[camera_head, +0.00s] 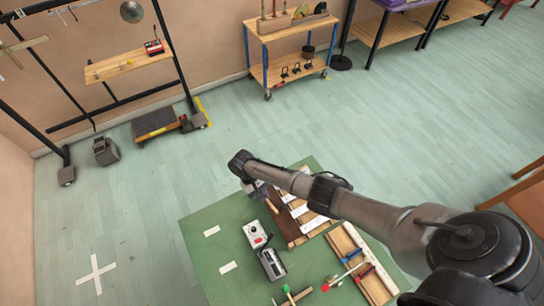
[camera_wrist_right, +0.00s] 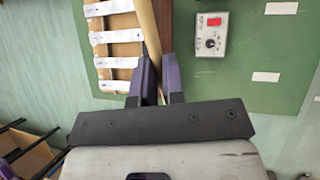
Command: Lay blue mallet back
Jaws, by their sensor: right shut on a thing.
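A wooden rack (camera_head: 372,282) with small red and blue parts stands at right. My left gripper is not in view.
A white box with a red part (camera_head: 255,234) and a grey device (camera_head: 271,263) stand on the green table top (camera_head: 205,240). A green-headed mallet (camera_head: 286,290) and a red-headed mallet (camera_head: 326,287) lie near the front. Open floor surrounds the table's left and far sides.

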